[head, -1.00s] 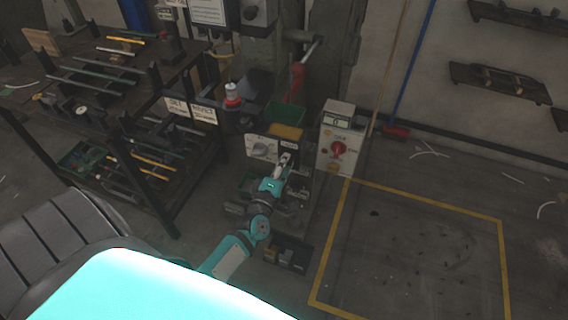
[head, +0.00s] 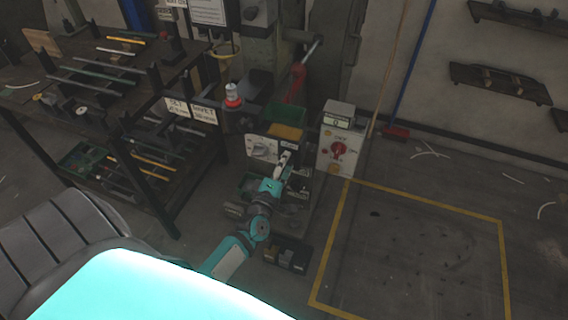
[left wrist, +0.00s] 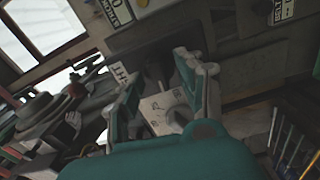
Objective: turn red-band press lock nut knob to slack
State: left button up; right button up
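A white plate with a grey dial knob (head: 260,149) is on the front of the press in the head view. The same knob (left wrist: 178,118) shows in the left wrist view with marks around it, partly behind my gripper. I cannot tell whether it is the lock nut knob. A red-and-white piece (head: 232,96) stands above the plate's left side. My left gripper (head: 285,159) is just right of the plate. In the left wrist view the gripper (left wrist: 160,70) has its fingers spread, with the plate seen between them; I see no contact. My right gripper is in neither view.
A control box with a red rotary switch (head: 339,149) stands right of the press. A dark bin (head: 288,254) is on the floor below my arm. A rack (head: 150,190) with rods stands left. The yellow-marked floor (head: 420,240) at right is clear.

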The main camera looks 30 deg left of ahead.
pick_arm(q)
jog(key=v, duration=1.2)
jog(key=shift+w, duration=0.1)
jog(key=s+d+f+m+g+h, duration=0.2)
jog(key=s+d+f+m+g, duration=0.15)
jog(key=f, duration=0.65)
jog(key=s+d+f+m+g+h, duration=0.15)
jog(key=s+f+m, duration=0.3)
jog(key=f, duration=0.55)
jog(key=s+d+f+m+g+h, duration=0.1)
jog(key=s+d+f+m+g, duration=0.3)
jog(key=f, duration=0.6)
jog(key=s+a+f+m+g, duration=0.1)
jog(key=s+f+m+g, duration=0.2)
jog(key=s, duration=0.7)
jog(key=s+a+f+m+g, duration=0.1)
jog(key=s+f+m+g, duration=0.3)
jog(key=s+f+m, duration=0.3)
jog(key=s+f, duration=0.2)
jog(key=s, duration=0.2)
jog(key=shift+a+f+g, duration=0.2)
jog(key=shift+f+g, duration=0.1)
jog(key=shift+f, duration=0.05)
jog(key=shift+y, duration=0.25)
